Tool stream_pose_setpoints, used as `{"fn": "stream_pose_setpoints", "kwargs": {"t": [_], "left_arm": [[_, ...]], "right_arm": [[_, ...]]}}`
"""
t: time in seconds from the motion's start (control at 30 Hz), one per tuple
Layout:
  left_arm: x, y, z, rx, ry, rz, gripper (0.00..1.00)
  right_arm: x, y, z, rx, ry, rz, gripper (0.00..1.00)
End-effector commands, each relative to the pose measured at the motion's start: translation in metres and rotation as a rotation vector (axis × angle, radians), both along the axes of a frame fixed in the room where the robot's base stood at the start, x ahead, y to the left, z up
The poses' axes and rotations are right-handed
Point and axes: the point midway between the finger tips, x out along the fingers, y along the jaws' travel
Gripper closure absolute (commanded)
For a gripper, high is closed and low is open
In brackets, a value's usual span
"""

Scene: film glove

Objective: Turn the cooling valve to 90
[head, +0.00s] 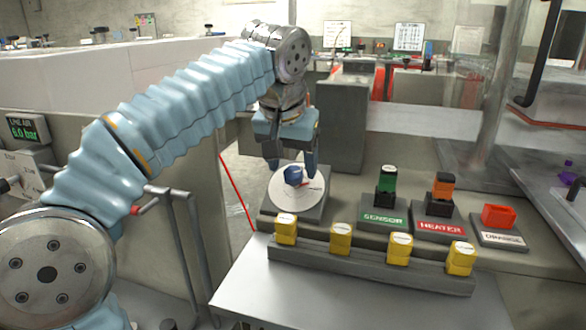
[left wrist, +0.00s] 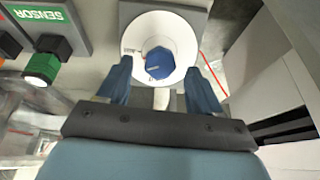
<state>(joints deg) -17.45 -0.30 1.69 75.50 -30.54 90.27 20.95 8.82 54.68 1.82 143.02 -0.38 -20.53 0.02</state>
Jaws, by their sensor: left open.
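The cooling valve is a blue knob (head: 293,175) on a round white dial (head: 284,196), set on a grey block at the left of the panel. In the left wrist view the blue knob (left wrist: 159,63) sits on the white dial (left wrist: 185,40), with small markings at its left. My left gripper (head: 291,165) points down over the dial, its blue fingers apart. In the left wrist view the left gripper (left wrist: 160,90) is open, with a finger on each side below the knob and a gap to it. The exact knob angle is too small to read. My right gripper is not visible.
Right of the dial stand a green SENSOR knob (head: 387,184), an orange HEATER knob (head: 442,187) and a red-orange block (head: 498,216). Several yellow blocks (head: 341,238) stand along a grey rail in front. The metal shelf (head: 330,295) before them is clear.

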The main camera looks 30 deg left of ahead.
Motion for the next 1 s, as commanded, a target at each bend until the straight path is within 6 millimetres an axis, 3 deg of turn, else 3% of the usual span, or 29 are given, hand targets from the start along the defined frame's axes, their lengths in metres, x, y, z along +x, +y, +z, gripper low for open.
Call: {"fn": "stream_pose_setpoints", "kwargs": {"t": [0.2,0.5,0.87,1.0], "left_arm": [[0.008,0.002,-0.019,-0.001,0.000,0.000,0.35],[0.009,0.002,-0.020,-0.001,-0.001,0.000,0.35],[0.009,0.002,-0.020,-0.001,-0.001,0.000,0.90],[0.009,0.002,-0.020,0.023,0.004,-0.040,0.91]], "right_arm": [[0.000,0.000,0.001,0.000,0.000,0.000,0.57],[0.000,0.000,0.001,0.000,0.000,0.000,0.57],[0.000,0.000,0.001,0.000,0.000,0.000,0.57],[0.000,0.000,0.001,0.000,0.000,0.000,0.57]]}}
